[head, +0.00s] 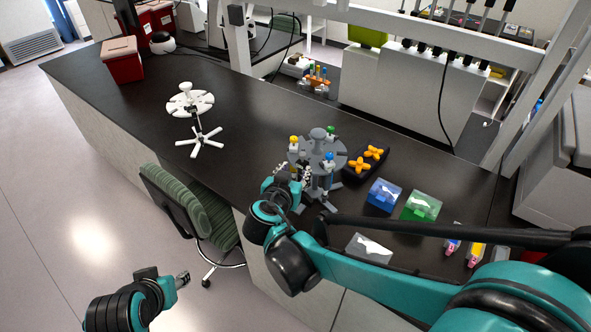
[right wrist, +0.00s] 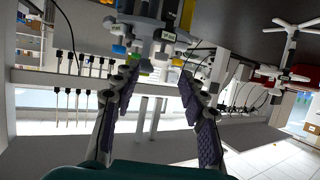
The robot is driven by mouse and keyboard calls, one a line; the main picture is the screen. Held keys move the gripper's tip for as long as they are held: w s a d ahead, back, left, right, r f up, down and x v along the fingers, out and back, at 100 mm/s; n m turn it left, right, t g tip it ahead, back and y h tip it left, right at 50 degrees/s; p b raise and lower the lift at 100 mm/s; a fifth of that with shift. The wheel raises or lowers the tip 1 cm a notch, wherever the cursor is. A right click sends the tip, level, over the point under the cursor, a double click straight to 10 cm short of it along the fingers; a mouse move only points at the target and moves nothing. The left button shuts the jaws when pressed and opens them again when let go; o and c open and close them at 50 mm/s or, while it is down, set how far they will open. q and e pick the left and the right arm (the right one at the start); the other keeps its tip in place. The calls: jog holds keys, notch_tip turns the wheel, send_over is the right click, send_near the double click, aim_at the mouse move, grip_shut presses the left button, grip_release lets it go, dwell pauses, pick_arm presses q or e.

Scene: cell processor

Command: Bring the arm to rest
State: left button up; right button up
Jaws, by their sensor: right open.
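My right arm reaches in from the right, and its gripper (head: 305,176) is close to the grey round rack (head: 330,152) on the black bench, partly hidden by my arm. In the right wrist view this gripper (right wrist: 160,82) is open, its two dark padded fingers apart with nothing held. The grey rack (right wrist: 150,25) shows just beyond the fingertips, with yellow and blue parts on it. My left gripper (head: 176,281) is low at the left over the floor, away from the bench; its jaws are too small to read.
A white round stand (head: 190,103) and a red box (head: 122,60) stand farther left. A black rack with orange tops (head: 366,162), a blue box (head: 384,194), a green box (head: 421,206) and a white box (head: 368,248) lie right of the rack. A green chair (head: 180,205) stands at the bench's front.

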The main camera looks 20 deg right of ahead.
jog(key=s+d+f+n+g+y+b, duration=0.2)
jog(key=s+f+n+g+y+b, duration=0.2)
jog(key=s+f+b, duration=0.6)
jog(key=s+f+n+y, duration=0.2)
jog(key=s+f, duration=0.4)
jog(key=s, duration=0.3)
jog(key=shift+f+g+y+b, duration=0.3)
jog(key=shift+f+y+b, duration=0.05)
jog(key=shift+f+y, duration=0.05)
jog(key=shift+d, duration=0.1)
